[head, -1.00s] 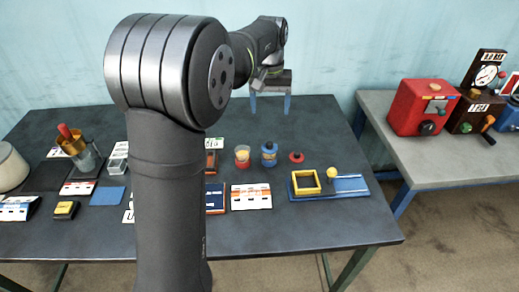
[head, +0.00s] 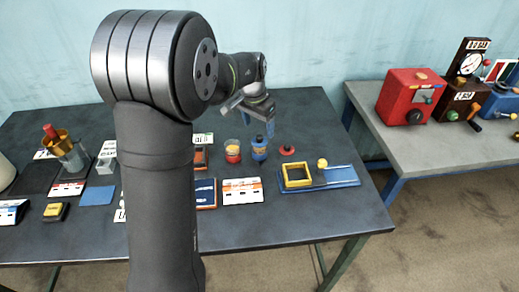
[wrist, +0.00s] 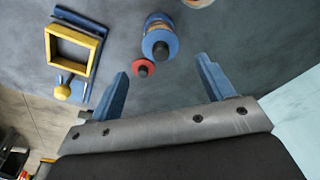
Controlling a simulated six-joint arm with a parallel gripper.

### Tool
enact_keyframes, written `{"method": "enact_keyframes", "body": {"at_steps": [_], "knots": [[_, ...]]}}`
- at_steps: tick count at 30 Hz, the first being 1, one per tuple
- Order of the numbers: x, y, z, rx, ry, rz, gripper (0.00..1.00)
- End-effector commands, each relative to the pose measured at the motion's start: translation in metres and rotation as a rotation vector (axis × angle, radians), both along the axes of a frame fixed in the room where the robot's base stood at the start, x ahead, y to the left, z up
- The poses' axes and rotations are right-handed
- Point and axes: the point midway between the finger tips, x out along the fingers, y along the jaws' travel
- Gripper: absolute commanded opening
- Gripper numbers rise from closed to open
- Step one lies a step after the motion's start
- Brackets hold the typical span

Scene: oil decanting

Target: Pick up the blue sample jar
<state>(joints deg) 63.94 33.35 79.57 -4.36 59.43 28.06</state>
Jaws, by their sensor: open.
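The blue sample jar (head: 260,148) stands upright on the dark table, with a blue top and an orange-tan band. The wrist view shows this jar (wrist: 160,42) from above, beyond the fingertips and roughly in line with the gap between them. My gripper (head: 268,128) is above and behind the jar in the head view. Its two blue fingers are spread with nothing between them in the wrist view (wrist: 164,67). The gripper and jar look apart, though the exact gap is hard to tell.
A red-and-clear jar (head: 232,153) stands close left of the blue jar. A small red knobbed piece (head: 287,150) lies close on its right. A blue base with a yellow frame (head: 297,176) sits nearer right. Labelled cards (head: 242,191) lie in front.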

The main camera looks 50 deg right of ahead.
Motion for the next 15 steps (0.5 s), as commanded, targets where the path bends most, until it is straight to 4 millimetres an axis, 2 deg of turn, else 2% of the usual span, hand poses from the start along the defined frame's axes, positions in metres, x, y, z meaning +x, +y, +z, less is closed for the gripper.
{"method": "enact_keyframes", "body": {"at_steps": [3, 11, 15], "knots": [[0.0, -0.003, -0.019, 0.002, 0.001, 0.0, 0.74], [0.0, -0.005, -0.033, 0.001, 0.001, 0.0, 0.74], [0.001, -0.007, -0.05, 0.002, 0.001, 0.001, 0.74]]}}
